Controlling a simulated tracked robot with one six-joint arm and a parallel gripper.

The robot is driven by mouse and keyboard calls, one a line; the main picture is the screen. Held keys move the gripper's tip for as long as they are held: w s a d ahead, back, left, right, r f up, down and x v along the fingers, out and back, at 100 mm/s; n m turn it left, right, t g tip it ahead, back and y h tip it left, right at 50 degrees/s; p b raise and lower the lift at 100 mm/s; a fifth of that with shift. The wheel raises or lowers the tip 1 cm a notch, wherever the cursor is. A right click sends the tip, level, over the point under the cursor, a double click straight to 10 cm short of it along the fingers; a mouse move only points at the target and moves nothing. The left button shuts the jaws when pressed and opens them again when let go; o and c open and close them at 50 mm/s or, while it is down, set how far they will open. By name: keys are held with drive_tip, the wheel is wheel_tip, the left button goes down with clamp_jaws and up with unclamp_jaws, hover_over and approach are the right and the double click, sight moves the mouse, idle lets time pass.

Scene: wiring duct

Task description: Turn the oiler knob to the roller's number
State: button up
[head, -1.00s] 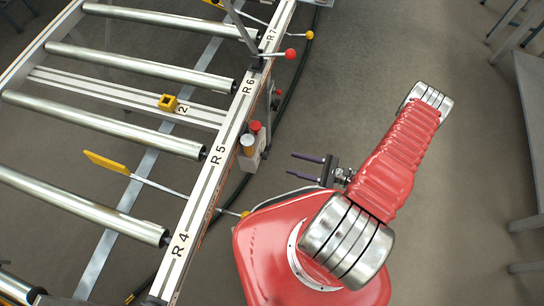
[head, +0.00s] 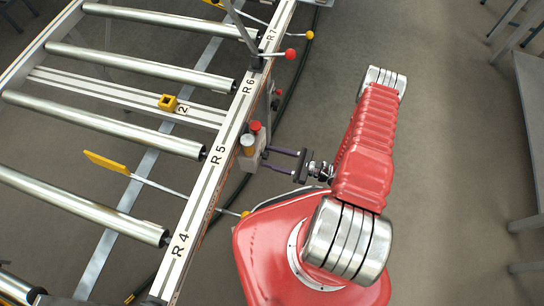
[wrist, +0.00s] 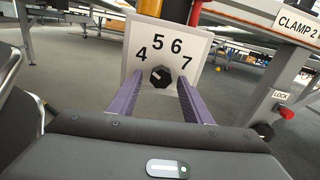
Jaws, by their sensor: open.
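The oiler (head: 248,158) is a small box with an amber cup and a red cap on the conveyor's side rail, between the R5 and R6 labels. In the wrist view its white dial plate (wrist: 190,48) carries 4, 5, 6 and 7 in an arc. The black oiler knob (wrist: 160,77) is below the numbers; a small pale mark shows at its upper left, but its exact heading is unclear. My gripper (head: 268,159) is open, its two purple fingers pointing at the plate. In the wrist view the knob appears between the fingertips; I cannot tell whether they touch it.
Steel rollers (head: 100,123) lie left of the labelled rail (head: 206,188). A red-knobbed lever (head: 290,54) stands farther along. A yellow paddle (head: 106,162) is on a rod between rollers. A red lock knob (wrist: 286,113) is at right.

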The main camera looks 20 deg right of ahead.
drive_tip(key=shift+w+a, duration=0.1)
drive_tip(key=shift+a, duration=0.1)
drive_tip(key=shift+c, duration=0.3)
drive_tip(key=c, duration=0.9)
drive_tip(key=shift+d, duration=0.15)
drive_tip(key=shift+c, duration=0.5)
